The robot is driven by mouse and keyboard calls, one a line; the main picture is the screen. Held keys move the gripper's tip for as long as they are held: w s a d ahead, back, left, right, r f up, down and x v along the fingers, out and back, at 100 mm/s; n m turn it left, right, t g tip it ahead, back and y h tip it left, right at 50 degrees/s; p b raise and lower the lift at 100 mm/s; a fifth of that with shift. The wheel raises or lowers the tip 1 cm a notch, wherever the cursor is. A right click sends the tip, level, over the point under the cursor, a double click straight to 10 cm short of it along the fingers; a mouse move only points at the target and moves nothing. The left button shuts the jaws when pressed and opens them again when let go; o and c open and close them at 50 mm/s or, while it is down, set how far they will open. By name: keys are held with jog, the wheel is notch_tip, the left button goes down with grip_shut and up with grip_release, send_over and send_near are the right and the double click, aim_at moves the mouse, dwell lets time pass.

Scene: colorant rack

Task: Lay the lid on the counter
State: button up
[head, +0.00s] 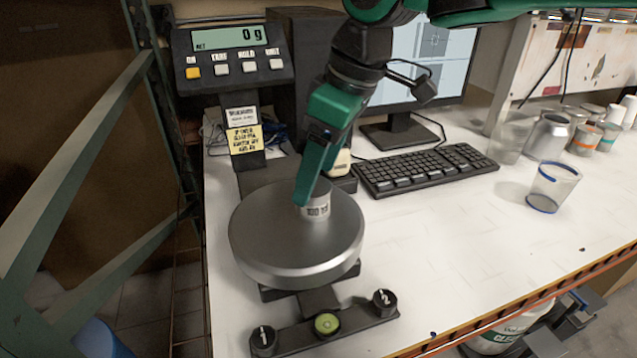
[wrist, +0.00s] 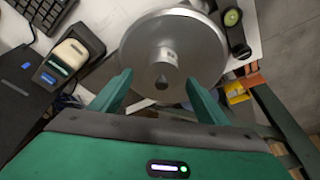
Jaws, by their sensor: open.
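I cannot make out a separate lid with certainty. A round silver metal disc (head: 275,245) lies on the scale at the counter's left end; it also shows in the wrist view (wrist: 205,50). A small silver cylinder (head: 317,209) with a printed label stands on the disc. In the wrist view the cylinder (wrist: 168,56) has a dark round spot at its near end. My gripper (head: 308,192) points down over the disc, with a green finger partly covering the cylinder. In the wrist view my gripper (wrist: 158,77) is open, fingers either side of the cylinder. Contact cannot be told.
A keyboard (head: 425,168) lies right of the scale. A clear cup with blue rims (head: 553,187) and a silver can (head: 547,137) stand further right. The white counter (head: 450,250) is clear at front centre. A green rack post stands left.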

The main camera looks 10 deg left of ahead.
jog(key=shift+f, duration=0.15)
jog(key=c, duration=1.2)
